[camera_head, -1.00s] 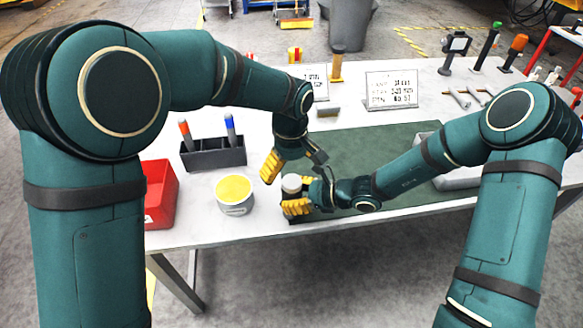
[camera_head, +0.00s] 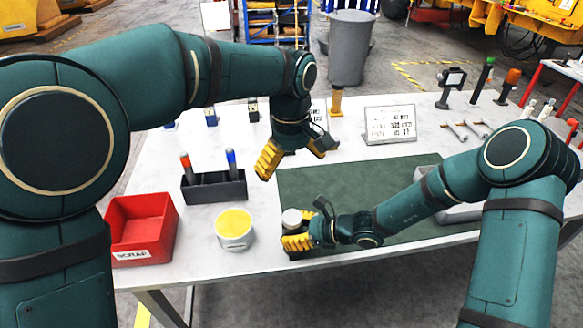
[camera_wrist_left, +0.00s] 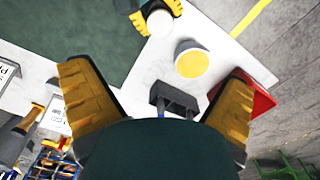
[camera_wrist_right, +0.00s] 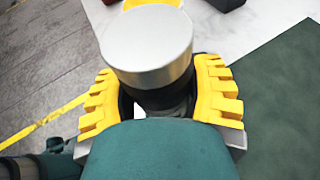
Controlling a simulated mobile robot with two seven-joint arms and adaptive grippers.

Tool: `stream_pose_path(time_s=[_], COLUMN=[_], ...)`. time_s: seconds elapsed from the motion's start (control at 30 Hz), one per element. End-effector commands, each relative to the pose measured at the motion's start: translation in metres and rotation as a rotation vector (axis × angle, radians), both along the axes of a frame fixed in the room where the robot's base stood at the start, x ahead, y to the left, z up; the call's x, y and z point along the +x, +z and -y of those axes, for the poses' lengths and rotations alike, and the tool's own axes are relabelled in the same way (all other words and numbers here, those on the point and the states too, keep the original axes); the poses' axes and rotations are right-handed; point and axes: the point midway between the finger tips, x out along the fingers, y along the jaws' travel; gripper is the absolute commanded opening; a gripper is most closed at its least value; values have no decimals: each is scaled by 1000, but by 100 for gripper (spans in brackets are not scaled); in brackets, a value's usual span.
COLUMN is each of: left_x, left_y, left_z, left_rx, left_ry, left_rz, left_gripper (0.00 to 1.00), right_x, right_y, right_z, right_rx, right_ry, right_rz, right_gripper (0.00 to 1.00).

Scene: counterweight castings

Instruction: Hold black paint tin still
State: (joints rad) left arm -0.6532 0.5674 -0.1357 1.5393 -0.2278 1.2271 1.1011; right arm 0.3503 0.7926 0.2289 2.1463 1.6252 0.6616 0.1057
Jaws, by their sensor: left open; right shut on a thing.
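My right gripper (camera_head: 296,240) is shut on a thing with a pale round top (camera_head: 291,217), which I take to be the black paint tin. In the right wrist view it stands between the yellow fingers, with a silver-grey top (camera_wrist_right: 148,45) and a dark lower part mostly hidden. It looks upright at the table's front edge. My left gripper (camera_head: 294,160) is open and empty above the table, behind and apart from it. The left wrist view shows the open fingers and the pale top (camera_wrist_left: 159,22) beyond them.
A yellow-topped tin (camera_head: 234,229) stands left of the held thing. Further left are a red bin (camera_head: 143,229) and a black holder (camera_head: 213,188) with red and blue-topped items. A green mat (camera_head: 350,175) lies to the right, mostly clear. A sign (camera_head: 390,124) stands behind it.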

Motion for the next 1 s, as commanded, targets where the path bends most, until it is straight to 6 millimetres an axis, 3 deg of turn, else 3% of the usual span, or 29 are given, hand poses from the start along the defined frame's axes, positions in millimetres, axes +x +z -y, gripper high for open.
stream_pose_path(time_s=[0.33, 0.47, 0.57, 0.77, 0.87, 1.0], left_x=[0, 2, 5, -7, -24, -60], left_y=[-1, -19, -52, -147, -192, -252], left_z=[-1, -10, -28, -82, -110, -140], left_rx=[0, -16, -53, -174, -233, -309], left_ry=[1, 2, 4, 38, 73, 121], left_rz=[-1, -22, -55, -129, -149, -151], left_gripper=[100, 100, 100, 100, 100, 100], right_x=[0, 0, 0, 0, 0, 0], right_y=[1, 1, 1, 1, 1, 1], right_z=[0, 0, 0, 0, 0, 0], right_rx=[2, 2, 2, 2, 2, 2], right_ry=[0, 0, 0, 0, 0, 0], right_rz=[2, 2, 2, 2, 2, 2], right_gripper=[0, 0, 0, 0, 0, 0])
